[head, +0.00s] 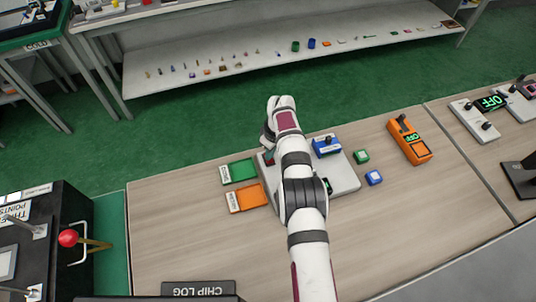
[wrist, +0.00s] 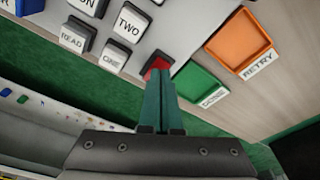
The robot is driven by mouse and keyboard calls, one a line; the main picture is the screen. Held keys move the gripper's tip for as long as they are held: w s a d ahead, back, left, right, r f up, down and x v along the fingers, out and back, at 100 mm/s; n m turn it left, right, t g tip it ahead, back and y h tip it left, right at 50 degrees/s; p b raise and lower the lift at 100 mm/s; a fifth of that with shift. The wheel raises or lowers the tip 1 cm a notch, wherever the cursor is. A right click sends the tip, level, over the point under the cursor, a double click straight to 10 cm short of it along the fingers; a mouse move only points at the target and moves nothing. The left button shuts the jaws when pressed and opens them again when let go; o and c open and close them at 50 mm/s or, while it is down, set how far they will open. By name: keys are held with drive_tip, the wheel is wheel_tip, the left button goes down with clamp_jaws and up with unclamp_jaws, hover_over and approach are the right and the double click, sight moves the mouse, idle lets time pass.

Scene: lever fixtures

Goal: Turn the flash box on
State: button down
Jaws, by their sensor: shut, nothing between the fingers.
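No label reading "flash" is legible, so I cannot tell which device is the flash box. An orange box (head: 411,140) at the right of the wooden table has a black lever at its top and a green display reading OFF. My gripper (wrist: 162,78) is shut and empty. Its fingertips are over or at a red key (wrist: 155,65) on a grey panel (wrist: 190,22); I cannot tell whether they touch. In the head view my arm hides much of this panel (head: 343,178). The gripper is well left of the orange box.
Green (head: 240,171) and orange (head: 248,198) trays lie left of the panel. Green (head: 361,156) and blue (head: 374,177) blocks lie between panel and orange box. Another OFF display (head: 491,102) is at far right.

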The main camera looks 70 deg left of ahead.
wheel_tip(320, 180, up, 6)
idle(0.5)
drive_tip(key=shift+r, duration=0.15)
drive_tip(key=w+d+r+m, duration=1.1)
drive_tip(key=w+d+r, duration=0.7)
drive_tip(key=d, duration=0.4)
drive_tip(key=s+d+r+m, duration=0.1)
drive_tip(key=d+r+m, duration=0.25)
drive_tip(key=d, duration=0.45)
drive_tip(key=d+r+m, duration=0.2)
drive_tip(key=d+m, duration=0.2)
drive_tip(key=d, duration=0.5)
drive_tip(key=s+d+f+m, duration=0.3)
drive_tip(key=s+d+m, duration=0.8)
drive_tip(key=s+d, duration=0.4)
drive_tip(key=shift+s+d+t, duration=0.2)
drive_tip(key=shift+s+t, duration=0.1)
drive_tip(key=shift+s, duration=0.45)
